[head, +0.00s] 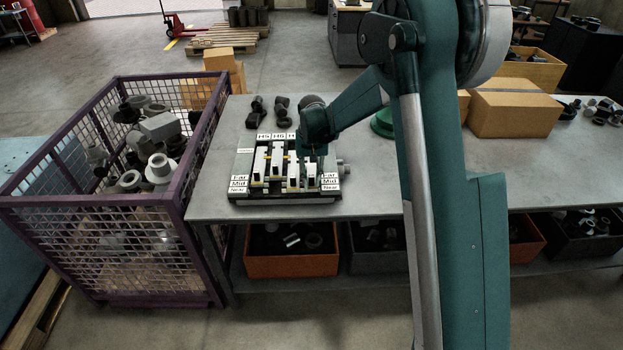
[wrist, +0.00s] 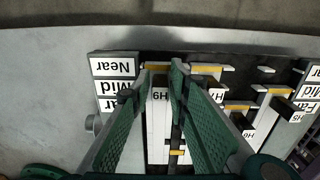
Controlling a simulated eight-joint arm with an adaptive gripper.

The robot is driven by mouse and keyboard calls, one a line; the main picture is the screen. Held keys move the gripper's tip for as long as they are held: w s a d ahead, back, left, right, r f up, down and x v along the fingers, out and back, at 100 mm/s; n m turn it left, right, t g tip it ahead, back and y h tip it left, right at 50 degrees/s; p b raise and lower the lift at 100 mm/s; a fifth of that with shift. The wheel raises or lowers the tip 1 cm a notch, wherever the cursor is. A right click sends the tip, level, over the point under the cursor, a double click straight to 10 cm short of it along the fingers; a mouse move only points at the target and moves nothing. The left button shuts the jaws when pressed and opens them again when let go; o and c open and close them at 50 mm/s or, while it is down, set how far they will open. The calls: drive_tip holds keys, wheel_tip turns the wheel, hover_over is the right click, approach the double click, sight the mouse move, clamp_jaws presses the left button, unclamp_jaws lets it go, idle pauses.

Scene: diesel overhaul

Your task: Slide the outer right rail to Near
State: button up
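The rail fixture (head: 285,199) sits on the grey bench, with white rails side by side. Far, Mid and Near labels (head: 330,183) stand at its right end; in the wrist view they are upside down at upper left (wrist: 113,85). The outer right rail (wrist: 158,120) is white with a yellow strip near its end, and partly hidden by my fingers. It is the rail nearest those labels. My gripper (wrist: 160,72) has one green finger on each side of this rail. The tips lie close to its sides; whether they press on it is unclear. In the head view my gripper (head: 315,150) is over the fixture's right part.
Neighbouring rails (wrist: 238,115) stand close beside my right-hand finger in the wrist view. A purple mesh crate (head: 120,200) of metal parts is left of the bench. Dark parts (head: 270,110) lie behind the fixture, and a cardboard box (head: 512,108) is at right.

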drive_tip(key=shift+o, duration=1)
drive_tip(key=shift+r, duration=0.1)
drive_tip(key=shift+w+r, duration=0.1)
wheel_tip(320, 180, up, 12)
idle(0.4)
